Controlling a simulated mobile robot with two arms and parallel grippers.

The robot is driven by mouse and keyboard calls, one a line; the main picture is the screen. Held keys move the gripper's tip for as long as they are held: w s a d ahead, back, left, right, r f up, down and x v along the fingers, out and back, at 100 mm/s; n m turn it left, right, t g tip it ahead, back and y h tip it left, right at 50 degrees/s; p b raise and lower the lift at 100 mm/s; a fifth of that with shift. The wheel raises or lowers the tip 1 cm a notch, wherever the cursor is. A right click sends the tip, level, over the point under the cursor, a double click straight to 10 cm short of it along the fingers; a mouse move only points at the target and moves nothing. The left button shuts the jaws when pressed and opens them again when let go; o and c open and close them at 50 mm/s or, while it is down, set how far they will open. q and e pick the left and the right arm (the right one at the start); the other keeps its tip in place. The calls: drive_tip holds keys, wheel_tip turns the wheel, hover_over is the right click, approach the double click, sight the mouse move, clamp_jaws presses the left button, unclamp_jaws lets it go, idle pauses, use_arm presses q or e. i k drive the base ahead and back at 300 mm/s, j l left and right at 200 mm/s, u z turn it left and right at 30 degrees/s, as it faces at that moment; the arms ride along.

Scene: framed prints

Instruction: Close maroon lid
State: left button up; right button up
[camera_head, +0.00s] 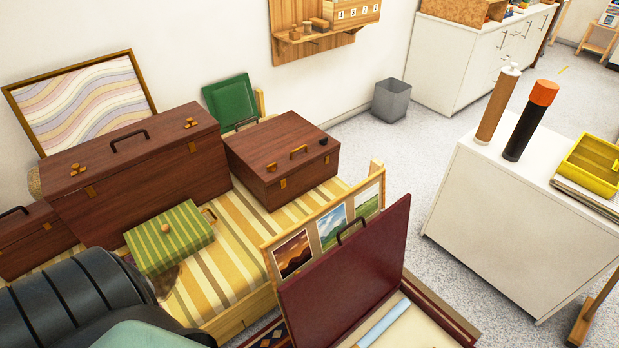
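The maroon lid (350,275) stands raised at the bottom middle of the head view, with a dark handle (350,229) at its upper edge. It belongs to an open case (450,318) whose pale interior shows to the right of the lid, with a light blue roll (384,322) in it. The case's lower part is cut off by the picture's bottom edge. Neither gripper shows.
A striped bench (222,262) behind the lid holds brown wooden chests (135,175) (283,160) and a green striped box (168,237). A white cabinet (520,220) with two cylinders stands right. Grey floor (415,150) is clear between.

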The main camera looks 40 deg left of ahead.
sight(319, 304)
drive_tip(key=u, duration=0.65)
